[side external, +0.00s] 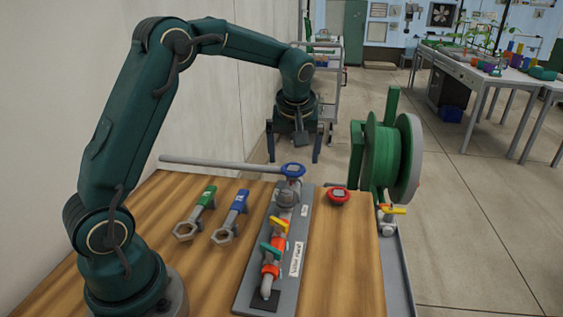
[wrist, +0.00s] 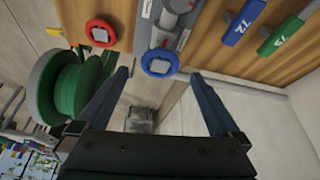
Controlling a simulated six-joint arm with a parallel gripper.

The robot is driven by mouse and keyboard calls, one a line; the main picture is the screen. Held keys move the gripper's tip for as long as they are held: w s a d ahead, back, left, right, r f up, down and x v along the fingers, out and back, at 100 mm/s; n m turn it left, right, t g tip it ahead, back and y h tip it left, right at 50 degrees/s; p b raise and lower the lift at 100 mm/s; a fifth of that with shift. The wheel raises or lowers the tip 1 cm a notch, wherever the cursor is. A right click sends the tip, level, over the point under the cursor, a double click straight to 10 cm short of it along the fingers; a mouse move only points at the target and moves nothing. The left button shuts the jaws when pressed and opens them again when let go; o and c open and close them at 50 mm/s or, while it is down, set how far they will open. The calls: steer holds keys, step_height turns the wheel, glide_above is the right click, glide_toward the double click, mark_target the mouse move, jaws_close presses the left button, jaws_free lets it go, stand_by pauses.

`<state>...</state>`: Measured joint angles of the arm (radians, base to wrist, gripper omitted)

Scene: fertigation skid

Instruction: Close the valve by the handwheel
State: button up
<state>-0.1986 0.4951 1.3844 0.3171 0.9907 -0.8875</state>
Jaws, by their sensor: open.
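The blue handwheel (side external: 293,170) sits on top of a grey valve (side external: 287,196) at the far end of a plate-mounted pipe assembly. My gripper (side external: 294,160) is open and empty, fingers pointing down, near the far side of the handwheel. In the wrist view my fingertips (wrist: 159,75) lie to either side of the wheel, wider apart than it. I see no contact; the exact height gap is unclear.
Green (side external: 205,197) and blue (side external: 239,201) handled wrenches lie left. Yellow and green levers stand along the assembly.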

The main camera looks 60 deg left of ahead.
mark_target(296, 168)
steer(key=shift+x, duration=1.95)
steer(key=c, duration=1.3)
steer(key=m, duration=0.2)
steer(key=m+t+h, duration=0.1)
steer(key=m, duration=0.1)
steer(key=shift+m+h, duration=0.3)
steer(key=shift+d+m+h, duration=0.15)
steer(key=shift+m+h, duration=0.15)
steer(key=shift+m, duration=0.6)
